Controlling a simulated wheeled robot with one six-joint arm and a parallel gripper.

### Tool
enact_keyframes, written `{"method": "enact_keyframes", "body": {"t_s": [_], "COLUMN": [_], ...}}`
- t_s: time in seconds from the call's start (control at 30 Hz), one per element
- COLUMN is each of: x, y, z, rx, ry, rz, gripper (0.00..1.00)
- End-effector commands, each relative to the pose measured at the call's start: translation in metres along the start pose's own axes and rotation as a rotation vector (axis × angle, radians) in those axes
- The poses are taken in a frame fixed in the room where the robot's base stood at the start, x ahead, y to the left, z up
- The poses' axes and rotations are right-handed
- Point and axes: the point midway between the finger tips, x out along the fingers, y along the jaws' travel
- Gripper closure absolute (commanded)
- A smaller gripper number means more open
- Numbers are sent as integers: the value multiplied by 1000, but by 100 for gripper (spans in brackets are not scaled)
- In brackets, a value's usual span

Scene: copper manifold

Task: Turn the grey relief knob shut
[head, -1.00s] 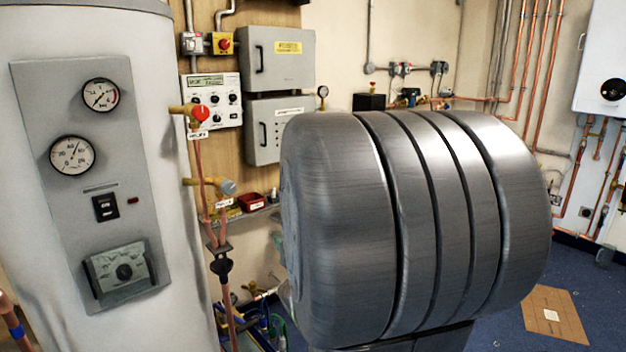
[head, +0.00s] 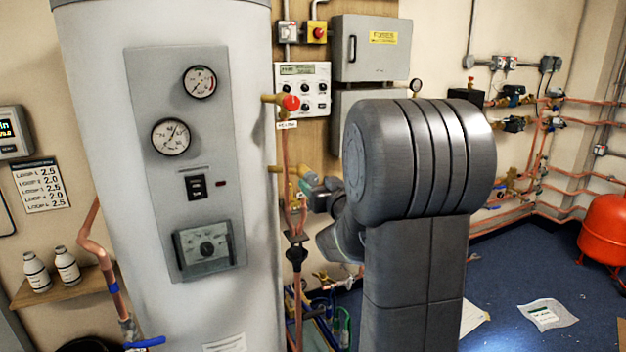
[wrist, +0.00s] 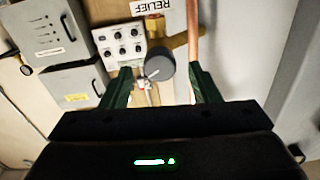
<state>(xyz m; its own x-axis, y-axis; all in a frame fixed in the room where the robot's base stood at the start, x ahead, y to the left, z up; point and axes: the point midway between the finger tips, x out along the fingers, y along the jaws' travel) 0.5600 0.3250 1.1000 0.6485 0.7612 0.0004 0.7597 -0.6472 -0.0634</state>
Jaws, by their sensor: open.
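The grey relief knob (wrist: 160,66) is round and dark grey, on a brass valve (wrist: 188,36) beside an upside-down RELIEF label (wrist: 152,5) in the wrist view. My gripper (wrist: 162,71) is open, its two green fingers on either side of the knob with visible gaps. I cannot tell how deep the knob sits between them. In the head view my wrist and gripper reach left to the lower brass valve (head: 275,169) beside the white tank (head: 100,150), and cover most of the knob's area there.
A red knob (head: 291,103) sits above on the same copper pipework. A control box (head: 302,90) and grey cabinets (head: 365,48) are on the wall behind. A red vessel (head: 606,232) stands at the right, with paper (head: 547,314) on the blue floor.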

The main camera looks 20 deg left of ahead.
Motion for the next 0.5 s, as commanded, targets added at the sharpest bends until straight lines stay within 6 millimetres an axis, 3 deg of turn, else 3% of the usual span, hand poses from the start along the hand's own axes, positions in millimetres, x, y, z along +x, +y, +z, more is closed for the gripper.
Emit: {"method": "enact_keyframes", "body": {"t_s": [0.2,0.5], "x": [27,33], "y": [0,0], "z": [0,0], "rx": [1,1], "ry": [0,-1], "rz": [0,1], "gripper": [44,44]}}
